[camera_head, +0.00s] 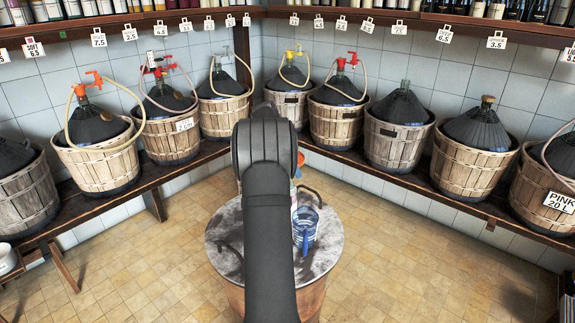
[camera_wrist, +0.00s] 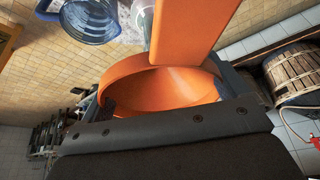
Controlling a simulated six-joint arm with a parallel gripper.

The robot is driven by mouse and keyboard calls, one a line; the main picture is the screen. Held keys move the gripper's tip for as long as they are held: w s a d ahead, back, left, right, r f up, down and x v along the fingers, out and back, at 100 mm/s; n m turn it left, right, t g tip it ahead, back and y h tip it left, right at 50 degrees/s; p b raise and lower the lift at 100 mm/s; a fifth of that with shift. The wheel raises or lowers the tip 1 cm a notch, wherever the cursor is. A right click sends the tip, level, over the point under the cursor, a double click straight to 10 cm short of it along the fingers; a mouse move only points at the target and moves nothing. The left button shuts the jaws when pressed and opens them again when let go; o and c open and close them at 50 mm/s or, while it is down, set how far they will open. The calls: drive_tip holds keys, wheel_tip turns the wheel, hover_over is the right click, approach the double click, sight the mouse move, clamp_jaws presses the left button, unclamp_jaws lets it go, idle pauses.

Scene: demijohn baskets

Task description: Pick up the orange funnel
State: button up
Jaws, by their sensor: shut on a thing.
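The orange funnel (camera_wrist: 165,88) fills the middle of the wrist view, with its wide open mouth facing the camera. My gripper (camera_wrist: 166,95) has one dark finger on each side of the funnel's rim and is shut on it. A flat orange piece (camera_wrist: 190,30) rises from the far side of the mouth toward the top edge; I cannot tell whether it is part of the funnel. In the head view my own arm covers the gripper and most or all of the funnel. The funnel's lower end is hidden.
A round barrel table (camera_head: 225,262) stands below my arm. A blue jug (camera_head: 305,232) is on it, also in the wrist view (camera_wrist: 90,22), beside a clear vessel (camera_wrist: 140,14). Several basketed demijohns (camera_head: 398,135) line the wall benches. Bottle shelves run above. The tiled floor (camera_head: 150,265) is clear.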

drive_tip(key=shift+r, duration=0.15)
wheel_tip(320, 180, up, 4)
drive_tip(key=shift+f, duration=0.1)
drive_tip(key=s+d+r, duration=0.7)
drive_tip(key=d, duration=0.2)
drive_tip(key=shift+d, duration=0.25)
drive_tip(key=s+a+f+n, duration=0.1)
drive_tip(key=a+f+n, duration=0.1)
drive_tip(key=a+f, duration=0.5)
drive_tip(key=s+a+f+n+t+y, duration=0.1)
drive_tip(key=a+f+n, duration=0.1)
drive_tip(key=a+f, duration=0.6)
drive_tip(key=a, duration=0.5)
drive_tip(key=shift+a, duration=0.15)
drive_tip(key=shift+s+f, duration=0.1)
drive_tip(key=shift+f, duration=0.1)
